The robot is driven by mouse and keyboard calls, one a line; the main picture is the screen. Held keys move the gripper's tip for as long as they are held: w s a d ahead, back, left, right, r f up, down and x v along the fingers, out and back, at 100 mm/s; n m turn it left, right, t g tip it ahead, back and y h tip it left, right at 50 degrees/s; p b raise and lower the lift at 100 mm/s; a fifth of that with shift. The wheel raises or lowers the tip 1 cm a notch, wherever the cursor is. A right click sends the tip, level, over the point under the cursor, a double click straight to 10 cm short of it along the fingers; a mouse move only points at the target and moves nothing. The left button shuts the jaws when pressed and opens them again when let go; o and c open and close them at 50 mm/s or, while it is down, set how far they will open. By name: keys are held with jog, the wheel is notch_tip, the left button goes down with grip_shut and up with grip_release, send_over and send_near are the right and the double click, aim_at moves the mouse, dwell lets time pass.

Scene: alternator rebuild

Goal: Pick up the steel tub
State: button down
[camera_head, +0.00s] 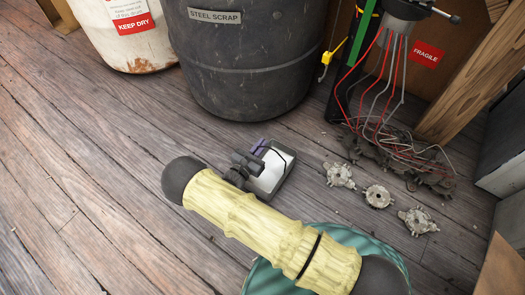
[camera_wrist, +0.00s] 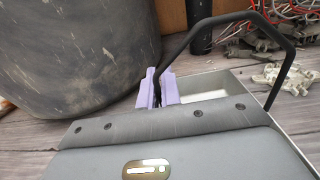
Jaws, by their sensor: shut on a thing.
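The steel tub (camera_head: 272,172) is a small pale open-topped box with a black bail handle, low over the plank floor in the head view. In the wrist view its light inner wall (camera_wrist: 205,96) shows behind my gripper, and its black handle (camera_wrist: 215,20) arches up over it. My gripper (camera_wrist: 158,74) has purple fingers, shut on the handle at its left side. In the head view my gripper (camera_head: 258,147) is partly hidden by my wrist. I cannot tell whether the tub touches the floor. My wrist housing hides its near part.
A large dark drum (camera_head: 245,65) labelled STEEL SCRAP stands just behind the tub. A white drum (camera_head: 125,35) is at back left. Several metal parts (camera_head: 378,196) and a heap of wires (camera_head: 405,160) lie to the right. The floor at left is clear.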

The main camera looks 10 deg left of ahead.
notch_tip(320, 180, up, 10)
jog(key=p, duration=0.6)
jog(key=shift+f, duration=0.25)
